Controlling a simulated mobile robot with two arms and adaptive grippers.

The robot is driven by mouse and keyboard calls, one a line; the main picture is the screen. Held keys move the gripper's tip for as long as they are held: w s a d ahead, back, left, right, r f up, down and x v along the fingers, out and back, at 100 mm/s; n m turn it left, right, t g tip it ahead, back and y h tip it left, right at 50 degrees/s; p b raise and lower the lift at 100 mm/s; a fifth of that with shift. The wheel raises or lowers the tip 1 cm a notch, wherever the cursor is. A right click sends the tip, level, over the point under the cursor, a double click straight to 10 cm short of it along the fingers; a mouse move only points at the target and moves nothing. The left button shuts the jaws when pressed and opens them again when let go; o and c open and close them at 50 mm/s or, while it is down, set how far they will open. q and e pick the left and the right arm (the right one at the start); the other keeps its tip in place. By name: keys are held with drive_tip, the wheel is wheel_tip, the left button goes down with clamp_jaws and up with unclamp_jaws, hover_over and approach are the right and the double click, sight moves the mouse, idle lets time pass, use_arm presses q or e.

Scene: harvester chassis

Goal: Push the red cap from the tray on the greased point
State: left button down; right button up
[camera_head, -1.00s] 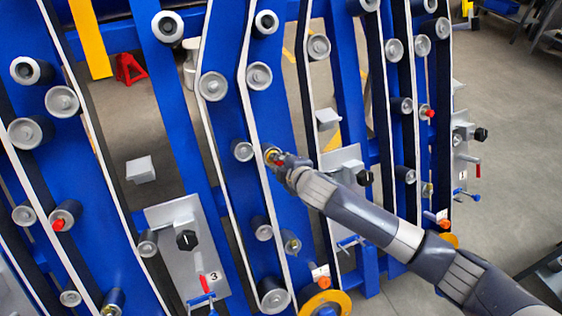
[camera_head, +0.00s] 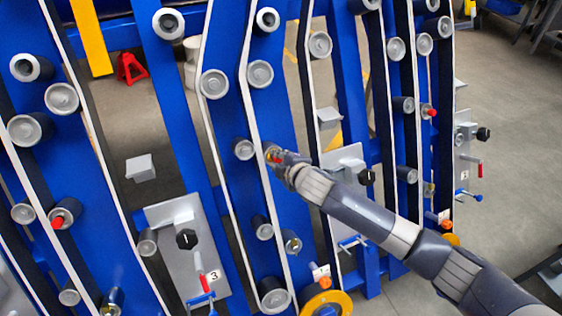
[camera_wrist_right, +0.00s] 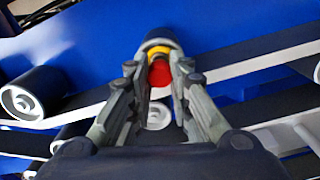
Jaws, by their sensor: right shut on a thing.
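My right gripper (camera_head: 276,157) is at a roller on the blue chassis, in the middle of the head view. In the right wrist view the fingers (camera_wrist_right: 158,75) are shut on the red cap (camera_wrist_right: 159,73). The cap lies in front of the greased point (camera_wrist_right: 158,52), a dark roller end with a yellow ring; whether it touches the ring I cannot tell. A little red also shows at the fingertips in the head view. My left gripper is not in view. I see no tray.
Several belts with white edges and grey rollers (camera_head: 260,74) surround the gripper. A grey plate numbered 3 (camera_head: 183,222) with a black knob stands lower left. Other red caps sit on rollers at left (camera_head: 58,222) and right (camera_head: 431,112). A red jack stand (camera_head: 130,68) is behind.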

drive_tip(key=shift+w+a+f, duration=0.1)
drive_tip(key=shift+w+f, duration=0.15)
drive_tip(key=shift+w, duration=0.05)
drive_tip(key=o, duration=0.8)
drive_tip(key=v, duration=1.2)
